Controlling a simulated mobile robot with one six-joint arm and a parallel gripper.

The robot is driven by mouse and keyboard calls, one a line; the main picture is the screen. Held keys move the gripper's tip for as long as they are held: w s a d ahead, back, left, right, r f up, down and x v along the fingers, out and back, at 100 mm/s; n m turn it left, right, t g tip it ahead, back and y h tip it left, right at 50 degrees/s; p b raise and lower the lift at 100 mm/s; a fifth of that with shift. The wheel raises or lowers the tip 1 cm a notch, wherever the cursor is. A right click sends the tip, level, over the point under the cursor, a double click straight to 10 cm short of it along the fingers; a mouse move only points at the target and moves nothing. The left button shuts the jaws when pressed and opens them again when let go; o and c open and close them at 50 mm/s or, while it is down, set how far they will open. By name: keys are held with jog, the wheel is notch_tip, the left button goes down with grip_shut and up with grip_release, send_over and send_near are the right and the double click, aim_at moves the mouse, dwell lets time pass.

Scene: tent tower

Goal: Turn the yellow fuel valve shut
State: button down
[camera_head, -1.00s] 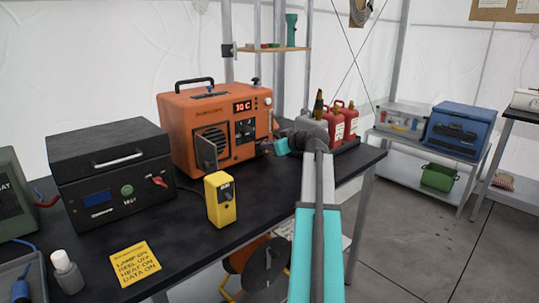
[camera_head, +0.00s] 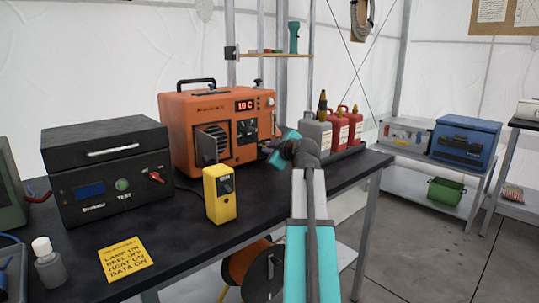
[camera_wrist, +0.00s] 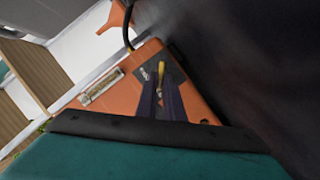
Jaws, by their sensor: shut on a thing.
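The orange heater (camera_head: 185,115) stands on the black bench, with a lit display reading about 10 C. In the wrist view its orange side panel (camera_wrist: 130,98) is close in front of me. The yellow fuel valve handle (camera_wrist: 161,72) stands out from a dark plate on that panel. My gripper (camera_wrist: 162,84) has its two dark fingers on either side of the yellow handle, shut on it. The fingers hide part of the handle. In the head view my arm reaches to the heater's right side, and the valve is hidden there.
A yellow switch box (camera_head: 219,195), a black test unit (camera_head: 105,170) and a yellow note (camera_head: 125,258) are on the bench (camera_head: 180,245). Red fuel cans (camera_head: 340,132) and a grey can (camera_head: 318,135) stand right of my arm. A shelf (camera_head: 275,55) is behind.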

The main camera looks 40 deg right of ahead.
dwell(0.3)
jog(key=c, duration=1.9)
grip_release()
jog(key=shift+o, duration=0.2)
jog(key=shift+s, duration=0.1)
jog(key=p+v, duration=0.2)
jog(key=v, duration=1.1)
jog(key=shift+s+a+p, duration=0.25)
jog(key=shift+p, duration=0.15)
